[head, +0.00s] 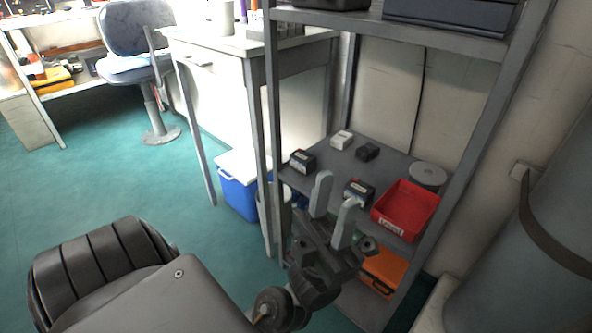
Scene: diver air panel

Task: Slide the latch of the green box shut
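I see no green box and no latch in the head view. My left gripper (336,190) is raised in front of the grey shelf rack, with its two pale fingers pointing up and apart. It is open, and nothing shows between the fingers. It covers part of the shelf's front edge and the space below. My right gripper is out of view.
The grey shelf (318,184) holds a red bin (405,207), small dark boxes (303,161) and a round grey disc (427,175). An orange case (384,268) lies below. A blue cooler (237,193) stands left under a table. A large grey cylinder (535,255) stands right.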

